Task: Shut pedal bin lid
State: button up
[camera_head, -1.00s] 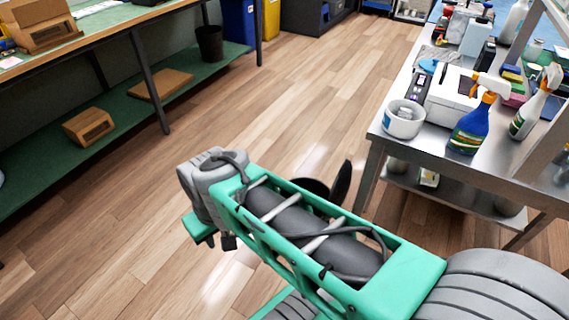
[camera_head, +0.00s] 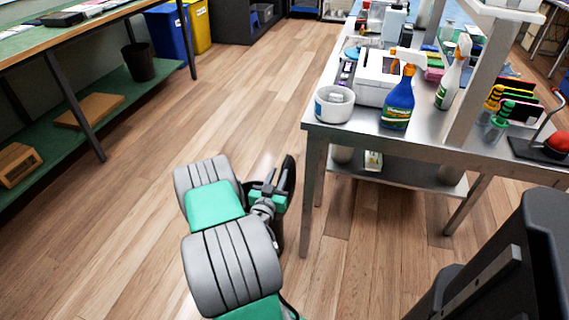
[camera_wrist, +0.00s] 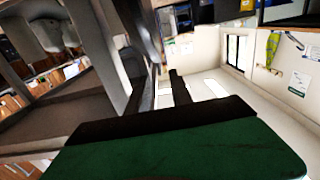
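The pedal bin (camera_head: 279,238) is a dark bin on the floor, left of the steel table's near leg. Its dark lid (camera_head: 290,176) stands up, open. My arm hides most of the bin. My gripper (camera_head: 270,178), with a green body and dark fingers, is just left of the raised lid, above the bin's opening. I cannot tell whether it touches the lid. In the wrist view, my gripper's green body and a dark finger fill the lower middle; the gap between fingers is unclear.
The steel table (camera_head: 330,133) stands close to the right, with a white tub (camera_head: 334,104), a blue spray bottle (camera_head: 398,100) and other items. A green-shelved workbench (camera_head: 105,103) is at left.

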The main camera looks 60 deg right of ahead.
aim_at(285, 159)
jog(key=shift+w+d+r+p, duration=0.1)
jog(key=shift+d+p, duration=0.25)
jog(key=shift+d, duration=0.2)
jog(key=d, duration=0.4)
jog(key=w+d+p, duration=0.1)
jog(key=d, duration=0.1)
jog(key=shift+w+d, duration=0.1)
jog(key=shift+d, duration=0.2)
jog(key=shift+c, duration=0.5)
grip_shut()
